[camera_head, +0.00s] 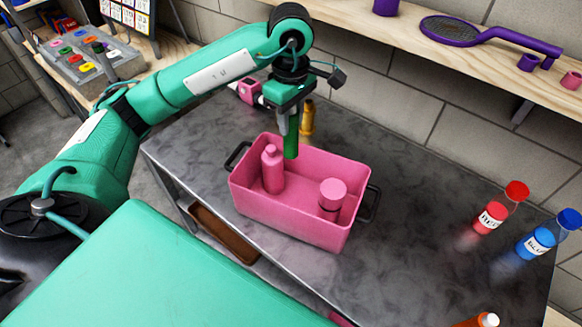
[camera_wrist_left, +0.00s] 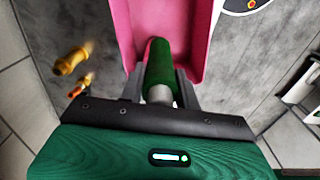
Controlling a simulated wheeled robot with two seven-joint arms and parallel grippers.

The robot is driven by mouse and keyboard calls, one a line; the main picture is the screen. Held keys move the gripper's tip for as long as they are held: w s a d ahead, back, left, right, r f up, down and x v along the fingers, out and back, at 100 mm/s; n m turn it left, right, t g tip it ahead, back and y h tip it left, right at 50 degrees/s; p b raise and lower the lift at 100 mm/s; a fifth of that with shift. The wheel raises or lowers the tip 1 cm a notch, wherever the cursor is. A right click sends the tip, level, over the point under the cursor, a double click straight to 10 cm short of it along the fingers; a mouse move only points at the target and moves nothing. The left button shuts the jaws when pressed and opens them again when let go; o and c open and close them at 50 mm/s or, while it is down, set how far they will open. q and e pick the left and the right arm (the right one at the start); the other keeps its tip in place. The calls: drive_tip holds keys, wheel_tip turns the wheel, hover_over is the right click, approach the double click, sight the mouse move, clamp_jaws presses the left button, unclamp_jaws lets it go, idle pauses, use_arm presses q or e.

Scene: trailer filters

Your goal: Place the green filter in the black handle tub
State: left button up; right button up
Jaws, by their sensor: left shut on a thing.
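The green filter (camera_head: 291,141) is a green cylinder hanging upright from my left gripper (camera_head: 290,118). The gripper is shut on its top end. The filter's lower end is over the back part of the pink tub with black handles (camera_head: 288,220); the head view does not clearly show whether it is below the rim. In the left wrist view the filter (camera_wrist_left: 159,63) sits between the fingers (camera_wrist_left: 160,88), with the pink tub wall (camera_wrist_left: 196,40) beyond it. My right gripper is not in view.
Inside the tub stand a pink bottle (camera_head: 272,172) and a pink-lidded jar (camera_head: 332,194). A golden bottle (camera_head: 307,119) stands behind the tub. Red (camera_head: 492,216) and blue (camera_head: 546,236) bottles stand at the right. The grey tabletop (camera_head: 425,205) between is clear.

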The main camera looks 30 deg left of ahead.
use_arm(q)
wheel_tip(320, 180, down, 20)
drive_tip(key=p, duration=0.4)
drive_tip(key=shift+r, duration=0.25)
drive_tip(key=shift+f, duration=0.25)
drive_tip(key=o, duration=1)
drive_tip(key=shift+r, duration=0.1)
drive_tip(key=shift+c, duration=0.2)
drive_tip(key=shift+d+r, duration=0.1)
